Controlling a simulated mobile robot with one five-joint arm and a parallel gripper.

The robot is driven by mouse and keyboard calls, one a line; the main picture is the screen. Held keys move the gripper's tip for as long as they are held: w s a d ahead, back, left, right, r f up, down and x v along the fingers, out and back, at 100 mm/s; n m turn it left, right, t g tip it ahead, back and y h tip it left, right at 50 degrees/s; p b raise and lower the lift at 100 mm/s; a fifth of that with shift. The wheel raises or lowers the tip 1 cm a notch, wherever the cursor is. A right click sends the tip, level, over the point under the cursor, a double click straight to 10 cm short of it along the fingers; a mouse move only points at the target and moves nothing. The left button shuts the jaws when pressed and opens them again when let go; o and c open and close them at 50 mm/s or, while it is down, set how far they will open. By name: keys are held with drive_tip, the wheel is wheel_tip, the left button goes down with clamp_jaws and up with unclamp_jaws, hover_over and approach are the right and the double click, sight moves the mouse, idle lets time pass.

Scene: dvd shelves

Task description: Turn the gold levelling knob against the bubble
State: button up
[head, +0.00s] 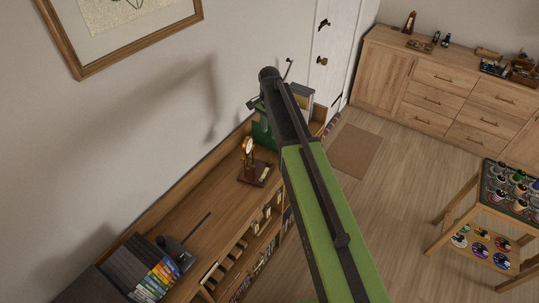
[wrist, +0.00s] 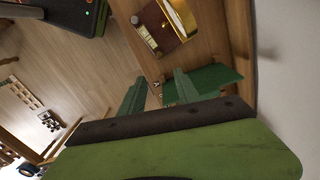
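A brass instrument with a round gold head (head: 248,146) stands upright on a dark red-brown base (head: 245,177) on the wooden shelf unit. The gold ring (wrist: 181,15) and the base (wrist: 163,42) also show at the top of the wrist view, the ring cut off by the edge. A pale strip (wrist: 146,37), perhaps the bubble level, lies on the base. The bubble and the gold levelling knob are too small to make out. My gripper (wrist: 161,77) has its two green fingers apart, with nothing between them. The fingers point towards the base and are apart from it in the picture.
A green panel (wrist: 215,82) lies behind the right finger. Upright cases (head: 155,277) and a dark device with a rod (head: 178,254) occupy the shelf's near end. Bare shelf top (head: 205,205) lies between. A drawer cabinet (head: 435,90) and a bottle table (head: 480,217) stand right.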

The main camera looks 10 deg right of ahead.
sight(269, 162)
wheel_tip(269, 162, down, 18)
drive_tip(key=b, duration=1.7)
drive_tip(key=shift+r, duration=0.3)
clamp_jaws()
